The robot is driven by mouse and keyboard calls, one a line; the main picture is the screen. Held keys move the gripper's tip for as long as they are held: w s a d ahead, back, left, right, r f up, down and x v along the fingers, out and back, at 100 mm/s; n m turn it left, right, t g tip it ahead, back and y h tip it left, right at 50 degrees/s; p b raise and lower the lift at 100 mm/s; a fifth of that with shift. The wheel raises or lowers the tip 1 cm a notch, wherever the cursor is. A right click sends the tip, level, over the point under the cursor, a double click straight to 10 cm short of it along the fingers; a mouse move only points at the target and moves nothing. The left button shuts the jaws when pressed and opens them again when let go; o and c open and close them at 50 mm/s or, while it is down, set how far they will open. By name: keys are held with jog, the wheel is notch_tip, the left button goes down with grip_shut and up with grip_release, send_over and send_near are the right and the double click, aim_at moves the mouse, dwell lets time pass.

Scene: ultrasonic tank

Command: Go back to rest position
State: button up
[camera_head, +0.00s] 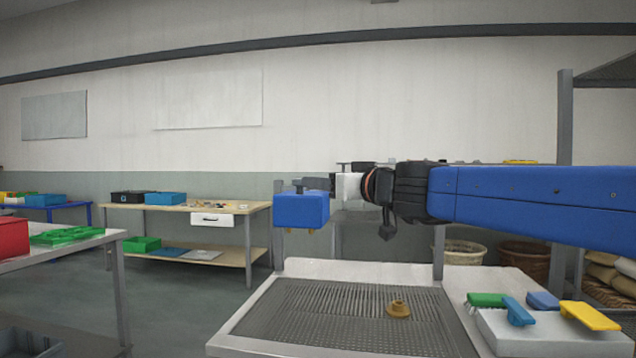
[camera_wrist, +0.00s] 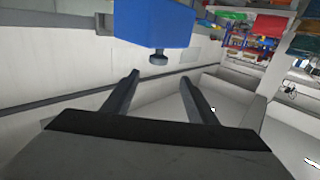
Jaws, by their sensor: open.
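My gripper (camera_head: 312,185) is raised above the steel work surface in the head view, with my blue arm reaching in from the right. In the wrist view its two dark fingers (camera_wrist: 160,78) stand apart with nothing between them. A blue block (camera_head: 300,210) shows just below the gripper's end in the head view; a blue block with a dark knob (camera_wrist: 155,24) shows beyond the fingertips in the wrist view. Whether the fingers touch it I cannot tell. A brass-coloured round part (camera_head: 398,309) lies on the perforated metal grid (camera_head: 330,325), well below the gripper.
Several coloured brushes, including a yellow one (camera_head: 590,316), lie on or around a white block (camera_head: 530,335) at right. A wooden bench (camera_head: 255,207) with bins stands behind left. A steel table (camera_head: 60,255) with a red bin (camera_head: 12,238) is at left. Wicker baskets (camera_head: 463,253) stand behind.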

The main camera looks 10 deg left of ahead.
jog(key=shift+s+d, duration=0.2)
jog(key=s+d+f+m+g+h, duration=0.2)
jog(key=s+d+f+m+h, duration=0.1)
jog(key=s+d+f, duration=0.7)
jog(key=s+d+f+m+g+h, duration=0.3)
jog(key=s+d+f, duration=0.8)
jog(key=d+f, duration=0.8)
jog(key=s+d+f+m+g+h, duration=0.2)
jog(key=s+d+f+m+h, duration=0.1)
jog(key=s+d+f+h, duration=0.4)
jog(key=s+d+f, duration=0.3)
jog(key=d+f, duration=0.4)
jog(key=f, duration=0.1)
jog(key=shift+s+d+f, duration=0.25)
jog(key=shift+s+f, duration=0.05)
jog(key=shift+f, duration=0.1)
